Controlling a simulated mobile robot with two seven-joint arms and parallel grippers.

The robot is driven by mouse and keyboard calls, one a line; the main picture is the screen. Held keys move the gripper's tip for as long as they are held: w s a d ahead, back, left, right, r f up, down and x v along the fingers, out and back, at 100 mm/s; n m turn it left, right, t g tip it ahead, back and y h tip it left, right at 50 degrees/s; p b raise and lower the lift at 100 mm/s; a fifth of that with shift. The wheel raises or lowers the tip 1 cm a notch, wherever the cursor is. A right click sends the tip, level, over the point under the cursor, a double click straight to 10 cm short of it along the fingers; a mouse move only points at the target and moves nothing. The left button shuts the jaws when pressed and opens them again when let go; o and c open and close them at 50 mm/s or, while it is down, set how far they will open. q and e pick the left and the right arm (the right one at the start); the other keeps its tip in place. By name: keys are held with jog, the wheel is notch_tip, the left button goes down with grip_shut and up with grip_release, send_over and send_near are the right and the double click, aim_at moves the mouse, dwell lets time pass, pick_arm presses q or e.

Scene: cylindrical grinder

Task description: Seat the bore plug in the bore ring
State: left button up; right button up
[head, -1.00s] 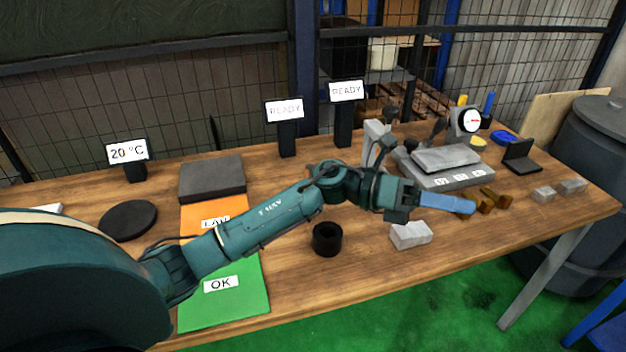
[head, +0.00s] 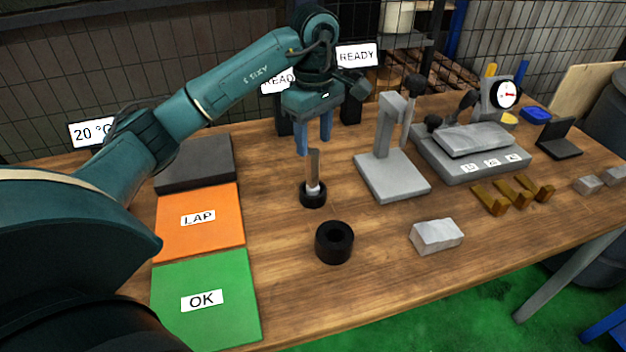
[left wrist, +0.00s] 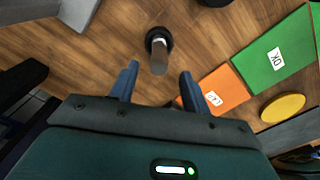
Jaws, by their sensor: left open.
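The bore plug (head: 314,166) stands upright, a thin shaft with a brownish upper part and a pale lower part. Its foot is in a small black round holder (head: 313,198). A larger black ring with an open hole, apparently the bore ring (head: 334,243), lies on the table nearer me, apart from it. My left gripper (head: 314,138) is open and points down above and just behind the plug, holding nothing. In the left wrist view the plug (left wrist: 159,58) shows beyond and between the open fingertips (left wrist: 160,70). My right gripper is not in view.
Orange LAP mat (head: 222,239) and green OK mat (head: 230,327) lie left. A grey stand (head: 393,180) rises close to the right of the plug. A pale block (head: 437,236), brass V-shaped rests (head: 490,199) and a grey gauge base (head: 473,163) lie farther right. The front middle is clear.

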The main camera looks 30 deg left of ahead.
aim_at(313, 164)
pick_arm(q)
notch_tip(313, 164, down, 7)
jog(key=shift+w+a+f, duration=0.1)
jog(key=shift+f, duration=0.05)
dwell(0.4)
jog(key=shift+c, duration=0.2)
grip_shut()
